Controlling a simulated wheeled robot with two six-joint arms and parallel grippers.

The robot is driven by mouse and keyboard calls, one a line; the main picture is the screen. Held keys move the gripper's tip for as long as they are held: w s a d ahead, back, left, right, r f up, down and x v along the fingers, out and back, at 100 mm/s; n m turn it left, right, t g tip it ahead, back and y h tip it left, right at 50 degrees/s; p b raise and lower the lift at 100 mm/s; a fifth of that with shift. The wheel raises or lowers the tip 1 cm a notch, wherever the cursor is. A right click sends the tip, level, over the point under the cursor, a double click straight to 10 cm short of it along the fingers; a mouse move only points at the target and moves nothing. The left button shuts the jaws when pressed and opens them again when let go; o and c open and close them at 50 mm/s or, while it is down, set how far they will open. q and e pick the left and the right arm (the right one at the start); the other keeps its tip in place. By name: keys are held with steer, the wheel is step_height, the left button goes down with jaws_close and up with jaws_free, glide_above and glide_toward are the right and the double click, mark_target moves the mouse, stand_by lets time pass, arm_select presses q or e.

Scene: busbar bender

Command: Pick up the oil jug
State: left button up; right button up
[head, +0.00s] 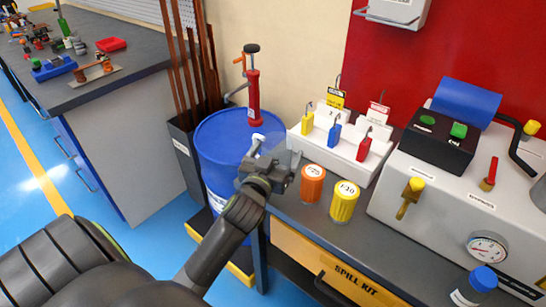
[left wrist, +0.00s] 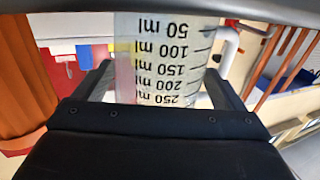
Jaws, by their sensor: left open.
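The oil jug (left wrist: 160,55) is a clear measuring jug with black ml marks and a white handle. In the left wrist view it stands between the two fingers of my left gripper (left wrist: 158,78), and its marks appear upside down. In the head view the jug (head: 266,160) is a pale see-through shape at the bench's left end, largely hidden by my left gripper (head: 274,168). The left gripper is open around the jug; finger contact is not clear. My right gripper is not in view.
An orange can (head: 312,183) stands close right of the gripper, with a yellow can (head: 344,201) beside it. A blue drum (head: 222,150) with a red hand pump (head: 254,98) is behind left. A white lockout rack (head: 340,152) stands behind the cans.

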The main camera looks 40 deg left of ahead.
arm_select(q)
steer(key=shift+w+a, duration=0.1)
steer(key=shift+w, duration=0.25)
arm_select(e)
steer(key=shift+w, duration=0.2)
arm_select(q)
steer(key=c, duration=1.1)
step_height(320, 180, up, 9)
steer(key=p, duration=0.2)
steer(key=d+r+m+h+p, duration=0.1)
steer(key=d+r, duration=0.3)
steer(key=s+d+r+h+p, duration=0.1)
steer(key=d+r+p, duration=0.1)
steer(key=d+r, duration=0.1)
steer(key=s+d+r+m+h+p, duration=0.1)
steer(key=d+r+h+p, duration=0.1)
steer(key=d+r, duration=0.2)
steer(key=shift+s+d+r+m, duration=0.1)
steer(key=shift+d+r+m, duration=0.1)
steer(key=shift+d, duration=0.3)
steer(key=shift+d+r+m, duration=0.1)
steer(key=shift+d+r, duration=0.05)
steer(key=shift+d, duration=0.3)
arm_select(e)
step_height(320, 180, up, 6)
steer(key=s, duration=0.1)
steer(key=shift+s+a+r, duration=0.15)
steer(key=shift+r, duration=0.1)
